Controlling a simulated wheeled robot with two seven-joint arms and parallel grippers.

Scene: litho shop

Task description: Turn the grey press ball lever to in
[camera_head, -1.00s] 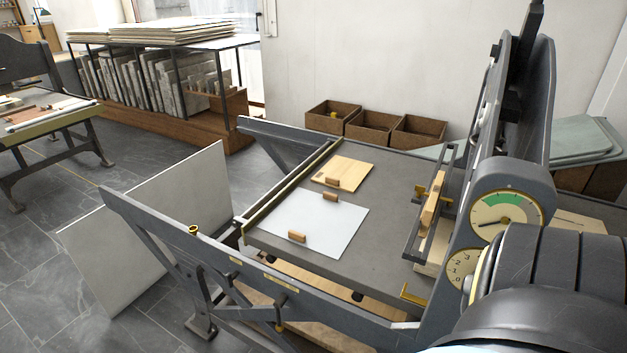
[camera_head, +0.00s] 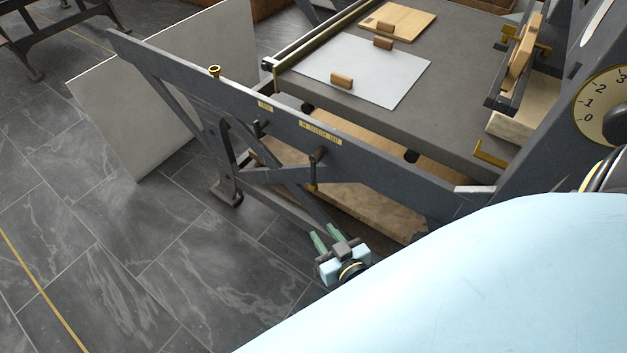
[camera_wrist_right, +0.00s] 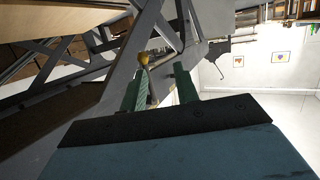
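The press ball lever (camera_head: 315,170) hangs down from a pivot on the side beam of the grey press, below a small brass label plate (camera_head: 320,132). Its brass ball end shows small in the head view. My right gripper (camera_head: 322,231) is below the lever and apart from it, its green fingers pointing up and left towards the beam. In the right wrist view the fingers (camera_wrist_right: 160,70) are spread with nothing between them. A brass ball (camera_wrist_right: 143,59) shows beyond the tip of the left finger there; I cannot tell how far. My left gripper is not in view.
The press bed (camera_head: 445,75) carries a white sheet (camera_head: 375,75) and a wooden board (camera_head: 410,18). A pale panel (camera_head: 135,90) leans at the left. The tiled floor (camera_head: 190,270) in front is clear.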

